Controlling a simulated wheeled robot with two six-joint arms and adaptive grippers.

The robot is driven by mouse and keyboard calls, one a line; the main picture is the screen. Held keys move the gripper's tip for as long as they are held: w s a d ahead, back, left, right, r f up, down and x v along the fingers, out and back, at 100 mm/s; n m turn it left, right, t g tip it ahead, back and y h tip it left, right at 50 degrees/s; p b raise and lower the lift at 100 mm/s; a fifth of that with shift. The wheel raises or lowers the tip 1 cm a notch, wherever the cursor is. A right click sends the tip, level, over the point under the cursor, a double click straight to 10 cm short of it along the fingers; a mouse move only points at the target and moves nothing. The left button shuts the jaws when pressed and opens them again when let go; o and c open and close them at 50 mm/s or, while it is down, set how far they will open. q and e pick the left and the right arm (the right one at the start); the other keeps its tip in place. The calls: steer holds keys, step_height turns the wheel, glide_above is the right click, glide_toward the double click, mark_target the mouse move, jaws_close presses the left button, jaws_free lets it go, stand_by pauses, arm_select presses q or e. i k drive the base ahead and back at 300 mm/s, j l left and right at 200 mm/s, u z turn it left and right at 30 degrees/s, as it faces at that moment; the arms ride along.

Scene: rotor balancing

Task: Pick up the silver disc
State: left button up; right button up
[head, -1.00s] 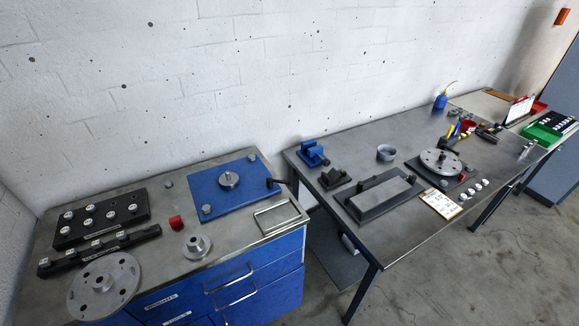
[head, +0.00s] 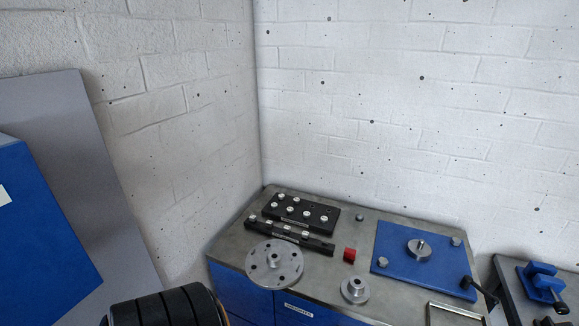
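The silver disc (head: 274,264) is a round grey plate with a raised centre hub and several holes. It lies at the front left of the metal-topped cabinet (head: 332,281), overlapping its front edge in the head view. Neither of my grippers shows in the view.
A black block with white-topped pieces (head: 301,212) and a black rail (head: 289,235) lie behind the disc. A dark ribbed cylinder (head: 168,308) is at the lower left.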

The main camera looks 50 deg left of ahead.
mark_target(274, 263)
steer(key=u, duration=1.85)
steer(key=k+l+u, duration=0.1)
steer(key=l+u, duration=0.25)
